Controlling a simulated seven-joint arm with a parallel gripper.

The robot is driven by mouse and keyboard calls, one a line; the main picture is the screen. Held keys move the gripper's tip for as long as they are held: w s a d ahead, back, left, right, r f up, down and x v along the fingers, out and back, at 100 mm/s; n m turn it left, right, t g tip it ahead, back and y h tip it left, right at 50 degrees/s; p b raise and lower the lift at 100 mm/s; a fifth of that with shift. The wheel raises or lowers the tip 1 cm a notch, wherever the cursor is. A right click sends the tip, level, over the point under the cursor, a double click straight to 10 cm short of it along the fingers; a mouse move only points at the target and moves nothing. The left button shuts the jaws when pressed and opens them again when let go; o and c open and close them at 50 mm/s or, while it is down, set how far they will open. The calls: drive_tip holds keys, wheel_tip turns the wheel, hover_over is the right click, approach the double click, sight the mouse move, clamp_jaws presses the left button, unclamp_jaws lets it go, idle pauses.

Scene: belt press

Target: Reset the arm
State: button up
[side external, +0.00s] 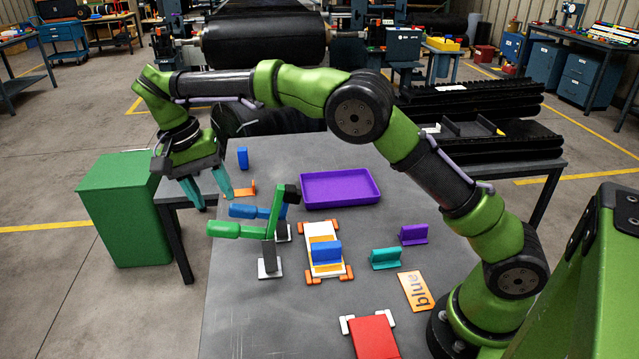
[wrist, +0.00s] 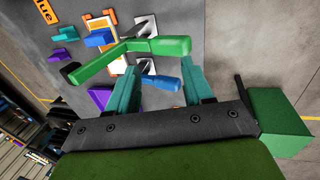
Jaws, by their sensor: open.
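My gripper (side external: 207,194) hangs at the left end of my arm with its teal fingers apart and nothing between them. In the wrist view the open fingers (wrist: 160,76) point toward two levers. A lever with a green handle (side external: 236,230) and one with a blue handle (side external: 243,211) stand on grey posts on the table. The green handle also shows in the wrist view (wrist: 172,46), as does the blue handle (wrist: 154,77). My gripper is left of and above the handles, apart from them as far as the views show.
A purple tray (side external: 340,202) lies behind a white-and-orange fixture bearing a blue block (side external: 326,252). Teal (side external: 385,259) and purple (side external: 413,235) blocks, an orange card reading "blue" (side external: 415,291) and a red plate (side external: 374,338) are nearby. A green bin (side external: 120,210) stands left of the table.

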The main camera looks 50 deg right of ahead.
drive_tip(key=s+d+r+n+t+y, duration=0.3)
drive_tip(key=s+d+r+t, duration=0.1)
drive_tip(key=s+d+r, duration=0.6)
drive_tip(key=s+f+n+t, duration=0.1)
drive_tip(key=s+f+t, duration=0.1)
drive_tip(key=s, duration=0.5)
drive_tip(key=s+d+f+n+t+y, duration=0.1)
drive_tip(key=s+f+t, duration=0.1)
drive_tip(key=s, duration=0.5)
drive_tip(key=shift+s+f+t, duration=0.3)
drive_tip(key=shift+s+t, duration=0.05)
drive_tip(key=shift+t, duration=0.25)
